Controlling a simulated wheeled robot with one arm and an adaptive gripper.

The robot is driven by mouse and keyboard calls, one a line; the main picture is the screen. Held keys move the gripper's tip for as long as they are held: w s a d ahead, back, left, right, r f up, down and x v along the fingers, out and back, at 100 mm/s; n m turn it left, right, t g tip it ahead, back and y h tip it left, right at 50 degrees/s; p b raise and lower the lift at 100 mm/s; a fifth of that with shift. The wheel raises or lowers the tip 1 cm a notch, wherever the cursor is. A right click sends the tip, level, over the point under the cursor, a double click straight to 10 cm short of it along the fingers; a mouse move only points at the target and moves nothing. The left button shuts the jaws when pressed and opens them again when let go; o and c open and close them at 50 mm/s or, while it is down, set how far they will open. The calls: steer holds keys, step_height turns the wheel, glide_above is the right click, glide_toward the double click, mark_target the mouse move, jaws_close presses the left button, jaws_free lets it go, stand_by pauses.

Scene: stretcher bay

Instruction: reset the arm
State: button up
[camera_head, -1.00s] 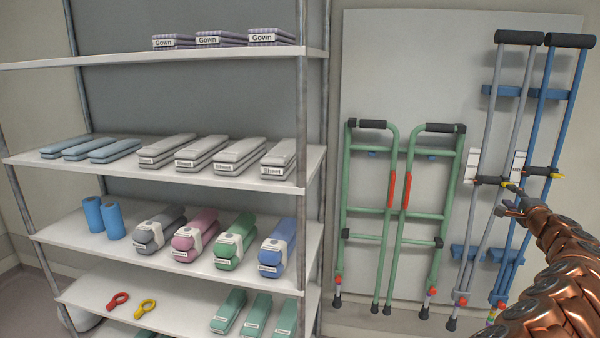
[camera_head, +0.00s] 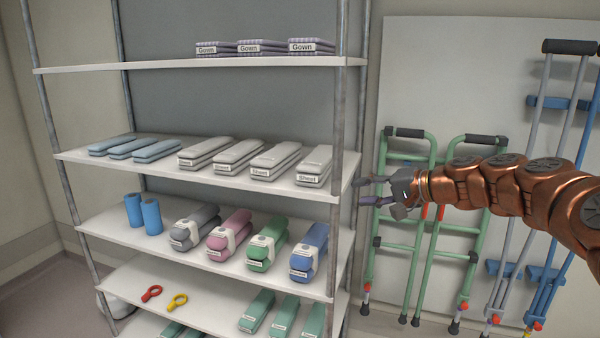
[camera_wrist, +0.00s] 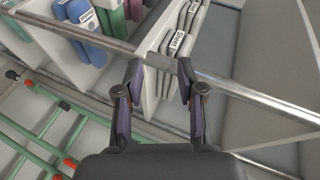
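My copper-coloured arm reaches in from the right in the head view. My gripper (camera_head: 362,191) points left, close to the front right post of the shelf unit. In the wrist view my gripper (camera_wrist: 158,85) has its two dark fingers apart with nothing held between them. A shelf post (camera_wrist: 235,88) crosses that view just beyond the fingertips. I cannot tell whether a finger touches it.
The shelf unit (camera_head: 200,66) holds gowns (camera_head: 262,47), sheets (camera_head: 276,160), rolled blankets (camera_head: 268,243) and blue rolls (camera_head: 142,213).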

steer(key=s+a+f+n+g+h+p, duration=0.1)
steer(key=s+a+f+n+g+h, duration=0.25)
steer(key=s, duration=0.65)
steer(key=s+a+f+n+g+y, duration=0.1)
steer(key=s+a+f+g, duration=0.2)
steer(key=s+a+f, duration=0.5)
steer(key=s+d+f+g+h, duration=0.1)
steer(key=s+d+f+h, duration=0.1)
steer(key=s+d, duration=0.3)
steer(key=s+d+f+g+h+p, duration=0.1)
steer(key=s+d+f+h, duration=0.2)
steer(key=s, duration=1)
steer(key=s+d+f+g+h, duration=0.2)
steer(key=s+d, duration=0.4)
steer(key=s, duration=0.3)
steer(key=shift+d+f+n+h, duration=0.35)
steer(key=shift+f+n+h, duration=0.1)
steer(key=shift+f+h, duration=0.25)
steer(key=shift+s, duration=0.1)
